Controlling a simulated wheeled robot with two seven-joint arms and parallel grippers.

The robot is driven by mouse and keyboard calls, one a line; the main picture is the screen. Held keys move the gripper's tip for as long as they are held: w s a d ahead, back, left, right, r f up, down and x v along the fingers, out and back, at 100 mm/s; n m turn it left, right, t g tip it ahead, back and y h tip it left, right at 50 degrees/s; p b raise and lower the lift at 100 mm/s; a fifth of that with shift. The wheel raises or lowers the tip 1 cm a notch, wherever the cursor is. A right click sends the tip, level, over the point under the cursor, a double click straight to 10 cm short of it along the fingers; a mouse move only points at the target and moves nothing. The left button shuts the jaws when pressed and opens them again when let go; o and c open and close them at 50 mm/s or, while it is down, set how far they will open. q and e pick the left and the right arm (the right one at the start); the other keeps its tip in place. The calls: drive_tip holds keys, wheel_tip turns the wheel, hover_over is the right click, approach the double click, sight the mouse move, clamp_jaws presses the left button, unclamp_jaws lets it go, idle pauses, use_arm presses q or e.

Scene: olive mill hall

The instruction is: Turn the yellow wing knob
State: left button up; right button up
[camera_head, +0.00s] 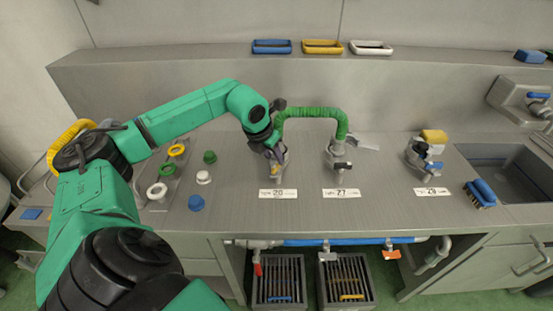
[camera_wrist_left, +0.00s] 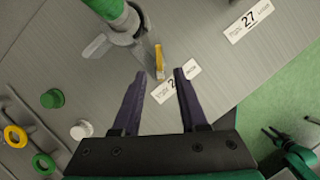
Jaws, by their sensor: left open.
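The yellow wing knob (camera_wrist_left: 159,61) shows in the left wrist view as a narrow upright yellow piece on the metal valve at the end of a green hose (camera_wrist_left: 108,9). My left gripper (camera_wrist_left: 160,73) is open, with its two dark fingers on either side of the knob's line. The knob lies just beyond the fingertips, and no contact shows. In the head view my left gripper (camera_head: 279,157) is over the left valve (camera_head: 284,171) and hides most of it and the knob. My right gripper is not in view.
A second valve (camera_head: 341,160) stands right of it, joined by the green hose (camera_head: 310,111). Farther right is a valve with a yellow block (camera_head: 435,136), beside a blue brush (camera_head: 481,194) and a sink (camera_head: 510,175). Several coloured caps and rings lie left. The front counter is mostly clear.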

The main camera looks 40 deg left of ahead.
sight(276, 165)
use_arm(q)
drive_tip(key=x, duration=0.4)
drive_tip(key=shift+w+f+p, duration=0.1)
drive_tip(key=shift+f+p, duration=0.25)
clamp_jaws()
drive_tip(key=shift+a+f+m+h+b, duration=0.15)
drive_tip(key=shift+m+h+b, duration=0.15)
drive_tip(key=shift+m+b, duration=0.65)
drive_tip(key=shift+m+h+b, duration=0.5)
drive_tip(key=shift+m+b, duration=0.3)
drive_tip(key=shift+m, duration=0.35)
drive_tip(key=m+h, duration=0.1)
drive_tip(key=m, duration=0.1)
drive_tip(key=shift+m+b, duration=0.3)
drive_tip(key=shift+b, duration=0.1)
drive_tip(key=shift+w+a+m+g+h, duration=0.1)
drive_tip(key=shift+m+g+h, duration=0.25)
drive_tip(key=shift+m, duration=0.65)
drive_tip(key=shift+a+m+g+h, duration=0.15)
drive_tip(key=shift+m+g, duration=0.3)
drive_tip(key=shift+m, duration=0.55)
drive_tip(key=shift+d, duration=0.1)
unclamp_jaws()
